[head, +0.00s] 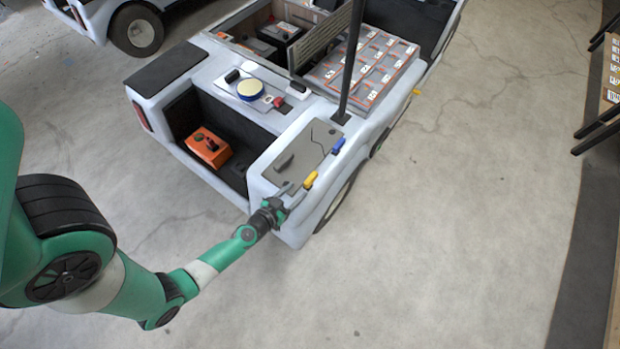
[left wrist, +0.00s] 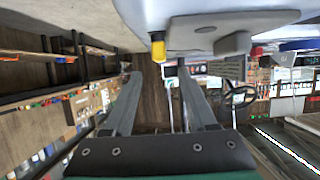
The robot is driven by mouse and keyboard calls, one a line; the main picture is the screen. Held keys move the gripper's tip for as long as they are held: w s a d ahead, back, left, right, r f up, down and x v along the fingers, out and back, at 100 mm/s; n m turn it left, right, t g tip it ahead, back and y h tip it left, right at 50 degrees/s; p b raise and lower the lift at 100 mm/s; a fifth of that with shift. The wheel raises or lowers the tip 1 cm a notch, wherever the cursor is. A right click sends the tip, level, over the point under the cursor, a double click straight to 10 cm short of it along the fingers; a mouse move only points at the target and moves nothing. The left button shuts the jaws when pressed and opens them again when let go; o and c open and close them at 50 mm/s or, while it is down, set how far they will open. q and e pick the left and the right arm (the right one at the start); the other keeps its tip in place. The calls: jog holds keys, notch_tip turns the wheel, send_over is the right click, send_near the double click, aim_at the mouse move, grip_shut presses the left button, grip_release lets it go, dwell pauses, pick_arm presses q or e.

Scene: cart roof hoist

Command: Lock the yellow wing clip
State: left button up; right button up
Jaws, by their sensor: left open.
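The yellow wing clip (head: 310,180) sits at the outer edge of a grey panel (head: 300,150) on the cart's near corner. In the left wrist view the yellow clip (left wrist: 157,47) shows as a short block hanging beside the panel, above and between my finger lines. My left gripper (head: 293,195) is open and empty, close beside the clip on its near side. I see no contact, though the exact gap is hard to tell. In the left wrist view its fingers (left wrist: 160,76) are spread apart. My right gripper is in no view.
A blue clip (head: 338,146) sits farther along the same edge, near a black post (head: 352,65). The cart (head: 290,225) has an open bay with an orange box (head: 208,147). Open concrete floor (head: 450,220) lies to the right; a shelf (head: 600,120) stands at the far right.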

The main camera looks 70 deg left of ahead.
aim_at(309, 180)
pick_arm(q)
jog(key=b+x, duration=0.2)
jog(key=x, duration=0.7)
jog(key=shift+w+b, duration=0.1)
jog(key=shift+b, duration=0.2)
jog(key=shift+r, duration=0.1)
grip_shut()
